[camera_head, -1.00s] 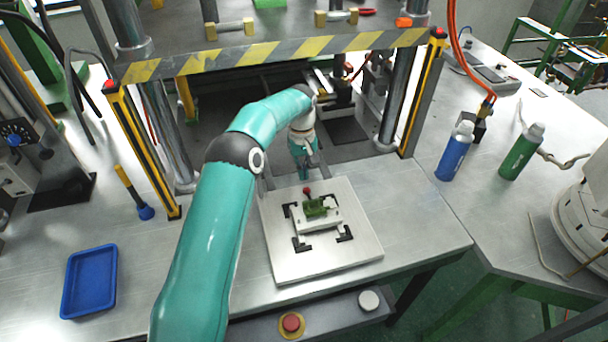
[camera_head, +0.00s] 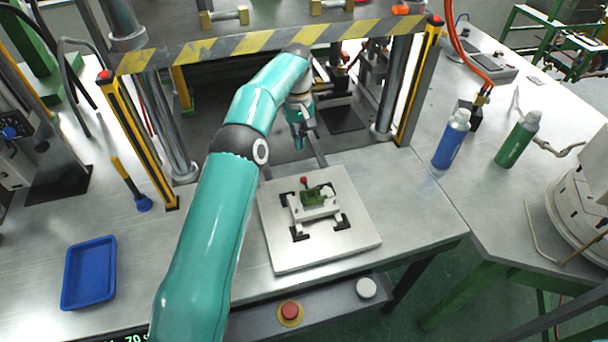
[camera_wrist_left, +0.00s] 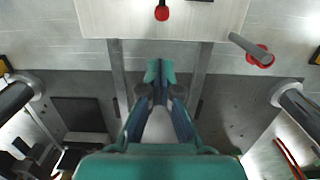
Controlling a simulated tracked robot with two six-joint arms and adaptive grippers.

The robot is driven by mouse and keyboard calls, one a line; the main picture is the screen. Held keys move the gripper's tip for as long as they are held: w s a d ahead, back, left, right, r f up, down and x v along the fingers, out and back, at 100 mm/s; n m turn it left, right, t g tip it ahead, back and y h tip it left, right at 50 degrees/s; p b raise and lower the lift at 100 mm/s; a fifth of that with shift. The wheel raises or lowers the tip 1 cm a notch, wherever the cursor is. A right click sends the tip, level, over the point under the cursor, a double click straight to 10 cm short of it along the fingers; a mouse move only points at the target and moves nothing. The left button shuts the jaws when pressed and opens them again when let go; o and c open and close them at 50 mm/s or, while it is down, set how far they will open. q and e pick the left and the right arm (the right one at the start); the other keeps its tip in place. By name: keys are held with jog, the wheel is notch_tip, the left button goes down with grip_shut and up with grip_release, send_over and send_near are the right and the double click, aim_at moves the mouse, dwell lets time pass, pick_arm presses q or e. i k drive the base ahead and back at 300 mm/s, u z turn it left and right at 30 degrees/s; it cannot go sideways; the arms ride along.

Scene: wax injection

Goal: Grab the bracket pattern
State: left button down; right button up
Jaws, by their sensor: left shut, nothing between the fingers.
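A small green piece (camera_head: 314,195), which looks like the bracket pattern, sits on a light fixture block at the middle of a square metal plate (camera_head: 290,262). A red knob (camera_head: 304,181) stands at its back. My left gripper (camera_head: 301,143) is beyond the plate, in the press opening, pointing down and apart from the green piece. In the left wrist view its fingertips (camera_wrist_left: 160,70) are together with nothing between them. The plate's edge (camera_wrist_left: 110,22) shows at the top there, and the green piece is out of that view. My right gripper is not in view.
Press posts with yellow guards (camera_head: 137,140) and a striped crossbar (camera_head: 270,47) frame the opening. A blue tray (camera_head: 90,273) lies at left. A blue bottle (camera_head: 452,140) and a green bottle (camera_head: 517,140) stand at right. The table right of the plate is clear.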

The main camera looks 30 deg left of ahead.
aim_at(310, 196)
jog(key=k, duration=1)
